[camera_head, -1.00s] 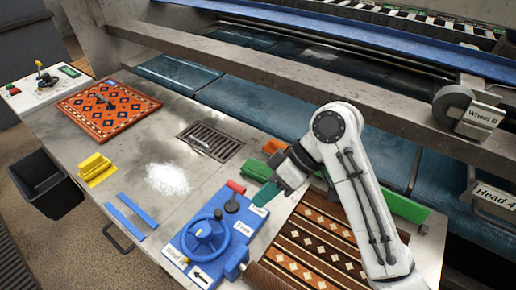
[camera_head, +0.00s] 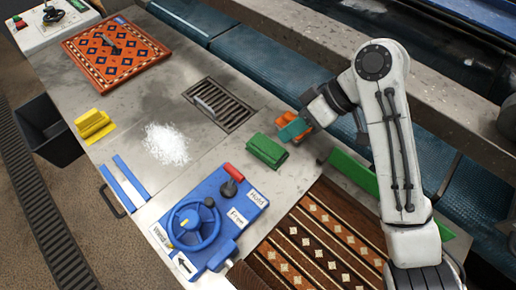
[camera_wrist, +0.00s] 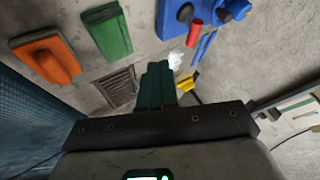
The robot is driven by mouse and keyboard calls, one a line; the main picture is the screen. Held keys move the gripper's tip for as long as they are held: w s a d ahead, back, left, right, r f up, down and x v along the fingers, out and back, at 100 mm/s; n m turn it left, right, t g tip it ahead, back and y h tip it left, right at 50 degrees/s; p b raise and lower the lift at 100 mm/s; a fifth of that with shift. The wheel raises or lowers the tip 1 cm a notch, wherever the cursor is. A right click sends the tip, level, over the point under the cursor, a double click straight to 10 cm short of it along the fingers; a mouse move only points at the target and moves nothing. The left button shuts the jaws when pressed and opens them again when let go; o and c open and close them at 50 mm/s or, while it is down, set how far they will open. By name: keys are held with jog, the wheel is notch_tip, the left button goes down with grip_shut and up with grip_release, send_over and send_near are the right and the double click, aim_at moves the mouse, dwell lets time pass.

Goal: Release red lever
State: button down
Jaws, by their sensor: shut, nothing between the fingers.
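The red lever (camera_head: 233,172) stands on a blue panel (camera_head: 217,222) with a blue handwheel (camera_head: 194,226). Its red handle points away from the wheel, toward the upper edge of the panel. Labels reading "Hold" (camera_head: 257,198) and "Free" (camera_head: 237,217) lie to its right, with "Hold" farther up. The lever also shows in the wrist view (camera_wrist: 196,30), near the top. My gripper (camera_head: 293,130) has teal fingers, shut and empty, up and right of the lever and apart from it. The closed fingers also show in the wrist view (camera_wrist: 156,85).
A green block (camera_head: 267,151) lies between my gripper and the panel. An orange block (camera_head: 283,119) is partly hidden behind my fingers. A patterned rug (camera_head: 325,240) lies right of the panel. A drain grate (camera_head: 219,105) and white powder (camera_head: 166,143) are at left.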

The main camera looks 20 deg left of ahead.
aim_at(232, 180)
jog(key=p+x, duration=0.1)
jog(key=x, duration=0.9)
jog(key=shift+s+p, duration=0.1)
jog(key=shift+p, duration=0.25)
jog(key=shift+s+a+r+p, duration=0.2)
jog(key=shift+s+p, duration=0.1)
jog(key=shift+s, duration=0.3)
jog(key=shift+s+a+r+p, duration=0.1)
jog(key=shift+s+a+p, duration=0.15)
jog(key=shift+s, duration=0.35)
jog(key=shift+s+a+r+p, duration=0.2)
jog(key=shift+s+p, duration=0.1)
jog(key=shift+s, duration=0.3)
